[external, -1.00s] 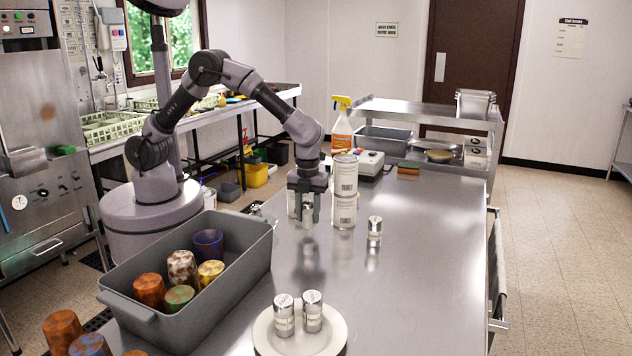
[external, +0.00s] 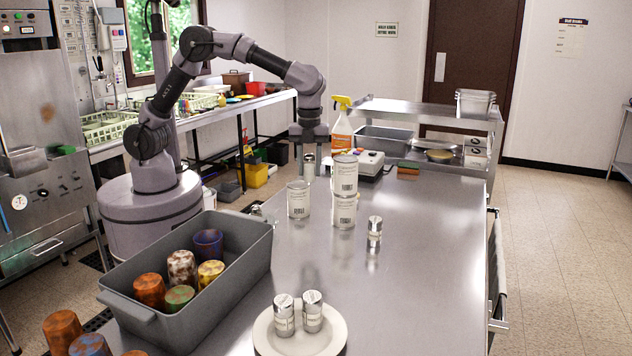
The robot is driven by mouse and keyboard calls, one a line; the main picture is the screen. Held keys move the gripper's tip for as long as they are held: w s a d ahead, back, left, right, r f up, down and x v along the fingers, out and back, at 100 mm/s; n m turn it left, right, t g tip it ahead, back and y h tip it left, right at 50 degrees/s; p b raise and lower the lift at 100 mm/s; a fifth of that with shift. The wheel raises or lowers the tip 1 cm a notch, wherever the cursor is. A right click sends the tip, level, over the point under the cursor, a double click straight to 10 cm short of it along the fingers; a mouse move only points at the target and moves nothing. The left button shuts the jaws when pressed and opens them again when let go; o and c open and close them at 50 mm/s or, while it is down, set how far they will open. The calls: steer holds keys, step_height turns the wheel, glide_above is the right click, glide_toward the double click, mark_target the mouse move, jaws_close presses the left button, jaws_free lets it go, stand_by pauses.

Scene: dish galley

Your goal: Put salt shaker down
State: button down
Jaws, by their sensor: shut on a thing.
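My gripper (external: 309,150) is shut on a small silver-topped shaker (external: 309,168) and holds it upright above the steel counter (external: 420,250), behind the white cans. The shaker's label is too small to read, and the jaws partly hide it. Another shaker (external: 375,230) stands alone on the counter, right of the cans. Two more shakers, one at the left (external: 284,314) and one at the right (external: 312,311), stand side by side on a white plate (external: 335,340) at the front.
A grey tub (external: 215,300) of coloured cups is at the left. A spray bottle (external: 341,132) and a scale-like box (external: 369,163) are at the back. The counter's right side is clear.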

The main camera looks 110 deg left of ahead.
steer(key=s+a+n+p, duration=0.3)
steer(key=s+a+n, duration=1.3)
steer(key=s+a, duration=0.85)
step_height(320, 180, down, 10)
steer(key=w+a, duration=0.1)
steer(key=a, duration=0.1)
steer(key=w+a, duration=0.3)
steer(key=a, duration=0.1)
steer(key=w+a+f, duration=0.1)
steer(key=w+a, duration=0.1)
steer(key=a, duration=0.2)
steer(key=w+a, duration=0.3)
steer(key=a, duration=0.1)
steer(key=shift+w+a+f, duration=0.15)
steer(key=shift+w+a, duration=0.2)
step_height(320, 180, down, 4)
steer(key=shift+a+r+b, duration=0.1)
steer(key=shift+b, duration=1)
steer(key=shift+r, duration=0.2)
steer(key=shift+f, duration=0.1)
steer(key=c, duration=1)
jaws_free()
steer(key=shift+f, duration=0.1)
steer(key=shift+o, duration=0.3)
